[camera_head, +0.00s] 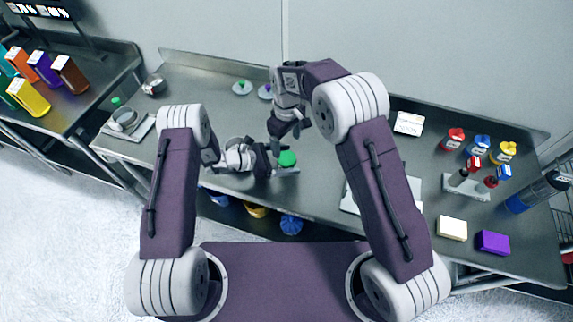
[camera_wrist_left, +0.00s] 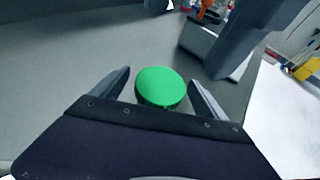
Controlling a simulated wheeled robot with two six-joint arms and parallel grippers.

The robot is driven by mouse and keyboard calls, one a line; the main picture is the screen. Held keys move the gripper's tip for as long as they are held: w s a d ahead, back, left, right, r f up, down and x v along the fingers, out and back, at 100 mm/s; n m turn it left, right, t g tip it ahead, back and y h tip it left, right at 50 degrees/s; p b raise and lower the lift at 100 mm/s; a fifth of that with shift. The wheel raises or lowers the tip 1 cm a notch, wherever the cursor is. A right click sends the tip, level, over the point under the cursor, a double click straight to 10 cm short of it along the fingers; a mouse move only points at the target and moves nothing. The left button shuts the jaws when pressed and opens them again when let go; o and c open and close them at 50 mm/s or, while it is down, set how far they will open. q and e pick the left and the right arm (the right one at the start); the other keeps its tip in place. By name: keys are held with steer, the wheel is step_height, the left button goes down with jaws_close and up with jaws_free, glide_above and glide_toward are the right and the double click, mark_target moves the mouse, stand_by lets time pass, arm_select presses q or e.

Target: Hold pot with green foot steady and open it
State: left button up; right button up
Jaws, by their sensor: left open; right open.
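A green round piece (camera_head: 287,158) shows at the fingertips of my left gripper (camera_head: 277,159) near the front edge of the table. In the left wrist view the green piece (camera_wrist_left: 160,86) lies between the two open fingers of my left gripper (camera_wrist_left: 160,95), with a gap visible on each side. I cannot make out a pot body under it. My right gripper (camera_head: 285,134) hangs above and slightly behind the green piece, open and apart from it, pointing down.
Two small lids with green (camera_head: 242,86) and purple (camera_head: 265,91) knobs lie at the back. A metal bowl (camera_head: 154,85) stands at the left. Several colored containers, a cream block (camera_head: 452,228) and a purple block (camera_head: 492,242) are at the right.

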mark_target(286, 158)
arm_select(q)
jaws_close()
arm_select(e)
steer(key=m, duration=0.9)
step_height(286, 158, down, 8)
steer(key=c, duration=1.5)
steer(key=n, duration=0.3)
steer(key=shift+n, duration=0.4)
